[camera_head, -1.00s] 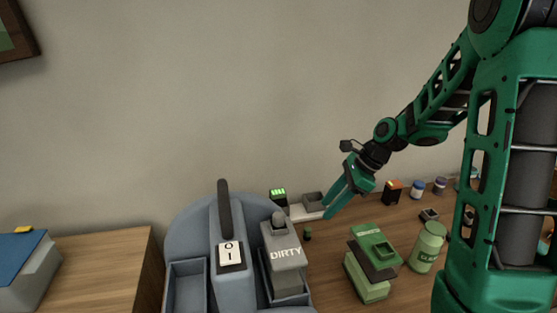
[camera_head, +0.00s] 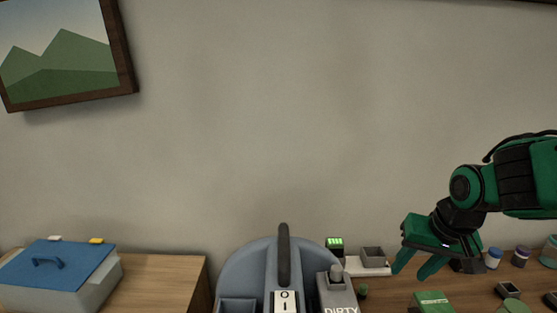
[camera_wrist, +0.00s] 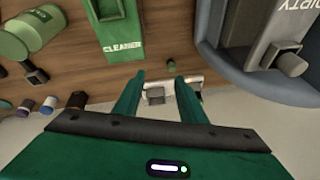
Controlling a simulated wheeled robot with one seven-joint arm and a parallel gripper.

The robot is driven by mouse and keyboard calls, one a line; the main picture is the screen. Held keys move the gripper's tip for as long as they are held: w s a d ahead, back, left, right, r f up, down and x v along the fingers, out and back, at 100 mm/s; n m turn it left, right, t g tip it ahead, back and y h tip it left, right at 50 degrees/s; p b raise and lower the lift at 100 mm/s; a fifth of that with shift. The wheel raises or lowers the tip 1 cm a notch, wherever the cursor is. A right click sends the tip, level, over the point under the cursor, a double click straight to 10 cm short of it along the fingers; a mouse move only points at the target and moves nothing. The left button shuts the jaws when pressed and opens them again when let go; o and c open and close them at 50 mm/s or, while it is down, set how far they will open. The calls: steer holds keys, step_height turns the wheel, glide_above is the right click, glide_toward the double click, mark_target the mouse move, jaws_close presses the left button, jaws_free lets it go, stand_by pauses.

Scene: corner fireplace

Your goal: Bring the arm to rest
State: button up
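My green arm (camera_head: 520,180) reaches in from the right edge in the head view, bent, with its forearm roughly level. My gripper (camera_head: 408,274) hangs from it, fingers pointing down and to the left, above the desk and right of the small grey cup. In the wrist view my gripper (camera_wrist: 160,76) shows two green fingers apart with nothing held between them. The fingertips overlap the white base with the grey cup in that view, and I cannot tell the height between them.
A blue-grey unit with a dark lever (camera_head: 284,255) and a DIRTY box (camera_head: 336,292) stand left of my gripper. A green CLEANER box (camera_wrist: 121,30), a green jar (camera_wrist: 30,35) and small jars crowd the desk. A blue-lidded box (camera_head: 60,270) sits far left.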

steer(key=shift+g+h, duration=0.7)
steer(key=shift+g, duration=0.1)
steer(key=s+d, duration=0.8)
steer(key=shift+s, duration=0.4)
steer(key=s+d+m+g, duration=0.2)
steer(key=s+d+m, duration=0.1)
steer(key=s, duration=0.7)
steer(key=shift+d+f+g+y, duration=0.3)
steer(key=shift+d+f+y, duration=0.1)
steer(key=shift+d, duration=0.1)
steer(key=shift+w, duration=0.1)
steer(key=shift+w+f, duration=0.25)
steer(key=shift+w, duration=0.35)
